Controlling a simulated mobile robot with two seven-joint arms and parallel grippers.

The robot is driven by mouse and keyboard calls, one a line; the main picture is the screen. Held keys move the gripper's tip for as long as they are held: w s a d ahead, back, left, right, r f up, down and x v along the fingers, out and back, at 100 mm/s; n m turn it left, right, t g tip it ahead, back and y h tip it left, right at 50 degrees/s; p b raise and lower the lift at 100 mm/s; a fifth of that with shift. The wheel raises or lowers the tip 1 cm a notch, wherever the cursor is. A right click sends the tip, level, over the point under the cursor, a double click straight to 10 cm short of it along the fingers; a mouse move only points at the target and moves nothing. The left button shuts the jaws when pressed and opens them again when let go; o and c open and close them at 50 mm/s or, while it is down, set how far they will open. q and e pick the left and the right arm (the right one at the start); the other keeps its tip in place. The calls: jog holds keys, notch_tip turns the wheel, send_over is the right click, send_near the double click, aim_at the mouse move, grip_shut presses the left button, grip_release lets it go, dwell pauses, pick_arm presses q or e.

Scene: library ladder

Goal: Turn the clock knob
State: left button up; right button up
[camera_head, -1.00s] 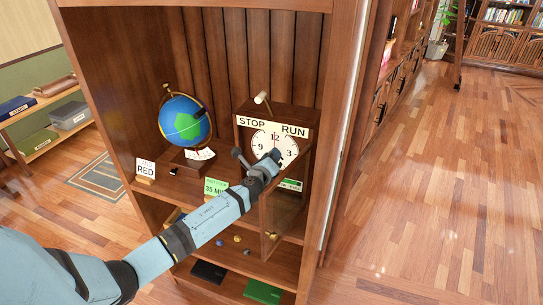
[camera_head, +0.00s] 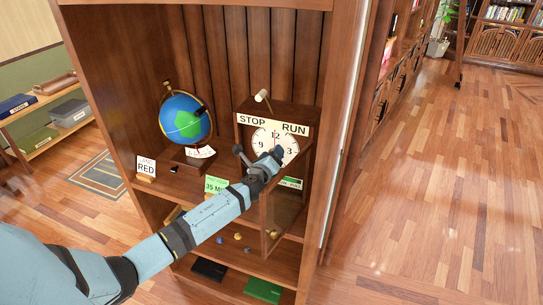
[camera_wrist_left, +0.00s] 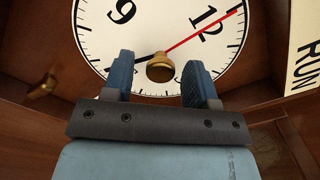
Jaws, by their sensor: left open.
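The clock (camera_head: 256,133) stands on the cabinet shelf, with a white face and a STOP/RUN plate above it. In the left wrist view, a round brass knob (camera_wrist_left: 160,67) shows in front of the lower part of the clock face (camera_wrist_left: 100,35). My left gripper (camera_head: 259,156) is in front of the clock face, with its jaws apart. In the left wrist view its fingers (camera_wrist_left: 160,80) stand on either side of the knob, with a gap at each side. How deep the knob sits between them is unclear. My right gripper is not in view.
A white-tipped lever (camera_head: 261,97) stands above the clock. A globe (camera_head: 185,120) and a RED card (camera_head: 146,167) are to the left on the shelf. A green card (camera_head: 216,186) is beside my arm. An open glass-panelled door (camera_head: 285,222) hangs below right of my gripper.

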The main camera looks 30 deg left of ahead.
pick_arm(q)
jog(key=b+v, duration=0.1)
jog(key=v, duration=1.3)
jog(key=shift+b, duration=0.35)
jog(key=shift+f, duration=0.1)
